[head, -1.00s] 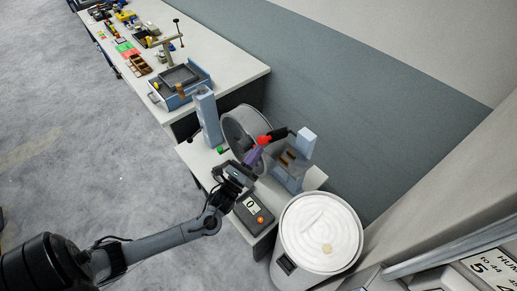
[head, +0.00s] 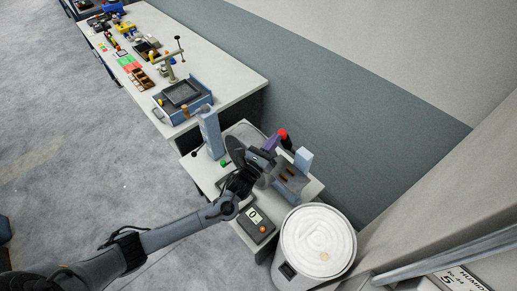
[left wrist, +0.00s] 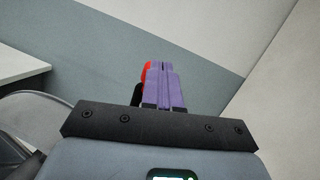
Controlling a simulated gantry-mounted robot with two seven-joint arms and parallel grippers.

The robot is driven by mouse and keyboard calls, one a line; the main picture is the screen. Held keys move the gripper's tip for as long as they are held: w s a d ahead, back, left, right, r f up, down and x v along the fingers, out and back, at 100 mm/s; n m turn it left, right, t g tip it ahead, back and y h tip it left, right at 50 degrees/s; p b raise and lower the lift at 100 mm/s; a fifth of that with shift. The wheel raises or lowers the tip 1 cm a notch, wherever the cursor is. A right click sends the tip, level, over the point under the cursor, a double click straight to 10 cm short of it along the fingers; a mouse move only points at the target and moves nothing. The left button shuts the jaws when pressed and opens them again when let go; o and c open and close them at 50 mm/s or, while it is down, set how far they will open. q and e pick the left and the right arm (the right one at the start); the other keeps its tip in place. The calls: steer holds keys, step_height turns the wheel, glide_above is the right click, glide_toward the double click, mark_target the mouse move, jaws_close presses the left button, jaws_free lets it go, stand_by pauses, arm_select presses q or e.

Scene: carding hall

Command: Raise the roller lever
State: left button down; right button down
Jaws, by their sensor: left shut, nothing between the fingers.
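The roller lever has a red knob (head: 282,133) and a black arm (head: 287,143). It stands up steeply beside the pale blue post (head: 303,159) of the roller machine. My left gripper (head: 273,140) has purple fingers, which are shut and empty, just left of the red knob. In the left wrist view, the shut fingers (left wrist: 163,82) point away from me, and the red knob (left wrist: 147,70) shows at their left edge, partly hidden. I cannot tell whether they touch. My right gripper is out of view.
A grey drum (head: 236,150) is partly hidden behind my left wrist. A box with a display (head: 255,224) sits at the small table's front. A white-filled bin (head: 318,240) stands at right. A tall blue-grey post (head: 211,134) stands at left, before a long cluttered bench (head: 235,82).

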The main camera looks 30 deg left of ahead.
mark_target(282, 132)
arm_select(q)
steer(key=shift+w+d+r, duration=0.2)
steer(key=shift+w+r, duration=0.15)
steer(key=shift+w, duration=0.3)
steer(key=shift+w+d+r, duration=0.15)
steer(key=shift+w+r, duration=0.2)
steer(key=shift+w, duration=0.25)
steer(key=shift+w+d+r, duration=0.2)
steer(key=shift+w+r, duration=0.15)
steer(key=shift+w, duration=0.3)
steer(key=shift+s, duration=0.1)
